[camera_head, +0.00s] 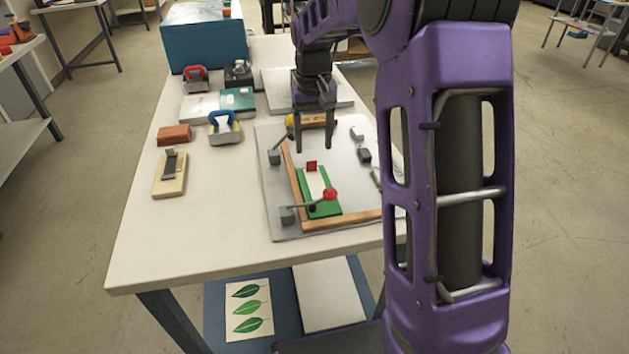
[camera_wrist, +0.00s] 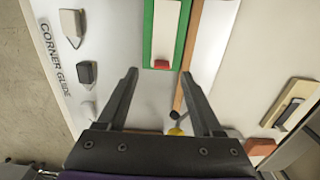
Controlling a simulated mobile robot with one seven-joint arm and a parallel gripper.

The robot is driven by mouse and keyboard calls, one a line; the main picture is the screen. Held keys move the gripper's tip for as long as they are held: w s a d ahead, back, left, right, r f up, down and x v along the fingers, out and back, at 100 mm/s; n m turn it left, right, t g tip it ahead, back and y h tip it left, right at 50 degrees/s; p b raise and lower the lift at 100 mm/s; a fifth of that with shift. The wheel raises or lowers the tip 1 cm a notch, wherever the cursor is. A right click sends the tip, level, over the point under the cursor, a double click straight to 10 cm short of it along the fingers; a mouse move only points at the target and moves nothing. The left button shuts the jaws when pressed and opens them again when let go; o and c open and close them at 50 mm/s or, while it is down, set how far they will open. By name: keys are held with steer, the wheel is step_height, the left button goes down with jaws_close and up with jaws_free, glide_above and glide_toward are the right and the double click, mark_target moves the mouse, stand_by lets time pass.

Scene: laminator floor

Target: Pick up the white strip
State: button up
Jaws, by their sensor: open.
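A white strip (camera_head: 316,184) lies on a green board (camera_head: 307,198) on the grey plate. In the wrist view the white strip (camera_wrist: 166,30) is at the top, framed by the green board (camera_wrist: 149,25). My gripper (camera_head: 313,148) is open and empty, above the plate and beyond the strip's far end. In the wrist view the open fingertips (camera_wrist: 158,75) are just below the red block (camera_wrist: 162,65).
An orange wooden rail (camera_head: 292,175) and toggle clamps (camera_head: 288,214) border the board's left side. Grey guide blocks (camera_head: 364,155) stand at the plate's right. A wooden-based tool (camera_head: 170,174), a brick-red block (camera_head: 174,134) and a blue dispenser (camera_head: 224,134) stand left. The table's near-left is clear.

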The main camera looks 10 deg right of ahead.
mark_target(316, 178)
steer(key=f, duration=0.2)
steer(key=f+b, duration=0.1)
steer(key=f, duration=0.2)
steer(key=shift+w+a+f, duration=0.15)
steer(key=shift+w+f, duration=0.05)
steer(key=shift+f, duration=0.15)
jaws_close()
